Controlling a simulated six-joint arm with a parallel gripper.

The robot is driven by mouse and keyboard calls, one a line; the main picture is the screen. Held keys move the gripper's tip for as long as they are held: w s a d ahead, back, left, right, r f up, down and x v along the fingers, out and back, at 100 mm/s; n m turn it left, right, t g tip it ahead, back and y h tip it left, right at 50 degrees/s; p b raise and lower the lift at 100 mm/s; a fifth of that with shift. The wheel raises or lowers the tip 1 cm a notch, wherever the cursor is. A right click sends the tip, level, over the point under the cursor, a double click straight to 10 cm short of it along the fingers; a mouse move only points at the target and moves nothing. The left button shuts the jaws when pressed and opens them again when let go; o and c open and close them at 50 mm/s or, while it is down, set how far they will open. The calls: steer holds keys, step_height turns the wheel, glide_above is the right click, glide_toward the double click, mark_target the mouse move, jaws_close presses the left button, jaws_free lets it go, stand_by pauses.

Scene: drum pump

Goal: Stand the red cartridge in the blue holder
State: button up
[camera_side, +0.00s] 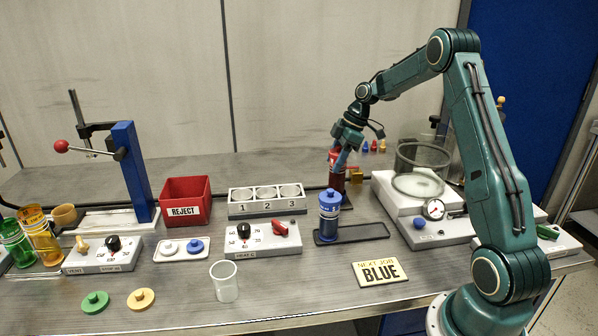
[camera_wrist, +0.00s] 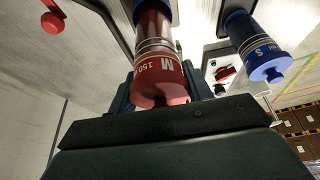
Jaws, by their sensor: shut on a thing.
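The red cartridge (camera_side: 337,160) is upright in my gripper (camera_side: 345,145) at the back of the bench. In the wrist view the cartridge (camera_wrist: 157,70) shows "M 150" on its side and sits between the dark jaws. My gripper is shut on it. I cannot tell if the cartridge's lower end touches the dark tray (camera_side: 375,231) or hangs above it. I cannot make out a separate blue holder. A blue edge (camera_wrist: 172,13) shows behind the cartridge in the wrist view, and I cannot tell what it belongs to.
A blue cartridge (camera_side: 329,217) stands at the tray's left end, and in the wrist view (camera_wrist: 255,45) it is marked S. A blue post with a lever (camera_side: 131,170) stands left. A white machine with a clear bowl (camera_side: 422,165) is right. A "NEXT JOB BLUE" sign (camera_side: 380,272) lies in front.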

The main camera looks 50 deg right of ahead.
steer(key=shift+f, duration=0.15)
steer(key=o, duration=1.4)
steer(key=v, duration=1.2)
steer(key=shift+r, duration=0.2)
